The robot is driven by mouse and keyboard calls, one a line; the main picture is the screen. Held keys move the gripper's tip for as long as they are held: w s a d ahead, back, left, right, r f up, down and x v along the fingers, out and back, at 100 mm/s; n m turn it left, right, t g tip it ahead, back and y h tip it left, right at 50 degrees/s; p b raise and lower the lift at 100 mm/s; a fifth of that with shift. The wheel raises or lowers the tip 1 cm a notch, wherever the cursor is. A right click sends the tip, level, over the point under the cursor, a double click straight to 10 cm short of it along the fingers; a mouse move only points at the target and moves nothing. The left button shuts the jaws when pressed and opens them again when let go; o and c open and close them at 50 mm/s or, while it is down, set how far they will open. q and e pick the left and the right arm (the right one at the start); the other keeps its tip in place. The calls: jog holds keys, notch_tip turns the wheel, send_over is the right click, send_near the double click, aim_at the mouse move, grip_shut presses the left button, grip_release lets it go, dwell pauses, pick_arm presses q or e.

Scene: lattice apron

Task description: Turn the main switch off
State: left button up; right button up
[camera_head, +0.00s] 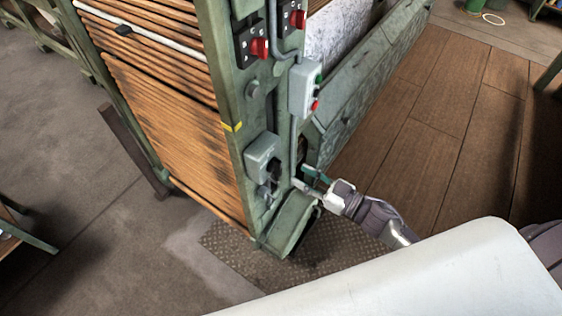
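A grey switch box (262,148) with a dark lever (268,182) on its lower part is mounted low on the green machine post (226,98). No label is legible, so I cannot tell for certain that it is the main switch. My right gripper (305,180) is just right of this box, near the post's lower end. Its two fingers are apart, with nothing seen between them. A gap shows between the gripper and the dark lever. My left gripper is not in view.
Red switches (259,48) and a grey button box (303,90) with green and red buttons sit higher on the post. Wooden slats (165,120) fill the machine's left side. A sloped green foot (291,222) is below my gripper. Wooden floor (440,130) is clear at right.

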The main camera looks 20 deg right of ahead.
aim_at(281, 164)
jog(key=p+x, duration=0.1)
jog(key=x, duration=0.5)
jog(key=shift+w+a, duration=0.45)
jog(key=shift+w, duration=0.1)
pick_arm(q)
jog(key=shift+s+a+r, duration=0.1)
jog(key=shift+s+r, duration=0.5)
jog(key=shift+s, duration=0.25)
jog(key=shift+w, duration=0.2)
pick_arm(e)
jog(key=shift+s, duration=0.1)
grip_shut()
